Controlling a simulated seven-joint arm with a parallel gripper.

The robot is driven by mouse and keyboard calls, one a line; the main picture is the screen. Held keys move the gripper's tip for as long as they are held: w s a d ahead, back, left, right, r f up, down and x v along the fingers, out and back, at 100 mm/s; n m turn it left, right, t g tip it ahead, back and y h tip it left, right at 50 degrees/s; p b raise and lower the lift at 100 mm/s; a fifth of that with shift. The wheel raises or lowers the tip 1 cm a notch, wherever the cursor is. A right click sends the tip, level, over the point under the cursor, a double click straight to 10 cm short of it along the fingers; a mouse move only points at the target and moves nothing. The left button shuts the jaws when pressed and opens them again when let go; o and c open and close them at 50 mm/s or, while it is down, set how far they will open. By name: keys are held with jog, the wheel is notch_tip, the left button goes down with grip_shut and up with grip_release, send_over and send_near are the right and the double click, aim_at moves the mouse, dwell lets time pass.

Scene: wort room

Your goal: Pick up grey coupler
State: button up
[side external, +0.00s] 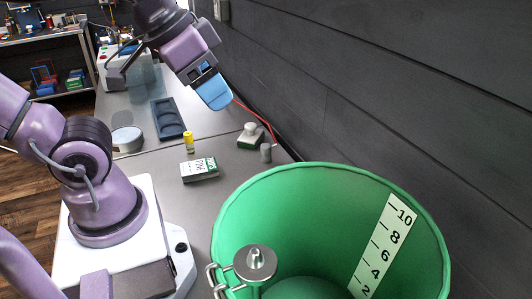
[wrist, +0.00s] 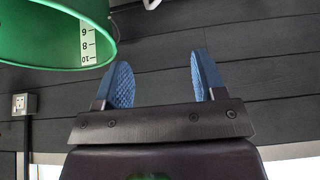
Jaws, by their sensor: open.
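A small grey cylinder (side external: 266,152), which looks like the grey coupler, stands on the grey bench near the wall in the side view, just behind the green bucket's rim. It is not in the wrist view. My gripper (side external: 214,92) is raised above the bench, up and to the left of the grey cylinder and well apart from it. In the wrist view my gripper (wrist: 163,80) shows two blue pads wide apart with nothing between them.
A large green bucket (side external: 325,180) with a scale strip stands in front; a metal fitting (side external: 255,264) is at its rim. A white-knobbed block (side external: 250,136) is beside the grey cylinder. A box (side external: 199,169), yellow bottle (side external: 188,143) and dark tray (side external: 168,124) sit further left.

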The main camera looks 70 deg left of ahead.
jog(key=m+g+y, duration=0.9)
jog(key=g+y, duration=0.2)
jog(key=g, duration=0.2)
send_over(270, 149)
jog(key=s+d, duration=0.5)
jog(key=s, duration=0.1)
notch_tip(270, 149, down, 26)
jog(key=w+a+f+m+y, duration=0.2)
jog(key=y, duration=0.1)
jog(key=shift+w+a+f, duration=0.1)
jog(key=shift+w, duration=0.15)
jog(key=w+a+r+m+t+y, duration=0.1)
jog(key=w+r+m+t+y, duration=0.1)
jog(key=w+r+m+y, duration=0.15)
jog(key=shift+h, duration=0.25)
jog(key=f, duration=0.7)
jog(key=shift+w+a+f, duration=0.15)
jog(key=shift+w+f, duration=0.05)
jog(key=shift+f, duration=0.15)
jog(key=x, duration=0.5)
jog(key=shift+r, duration=0.2)
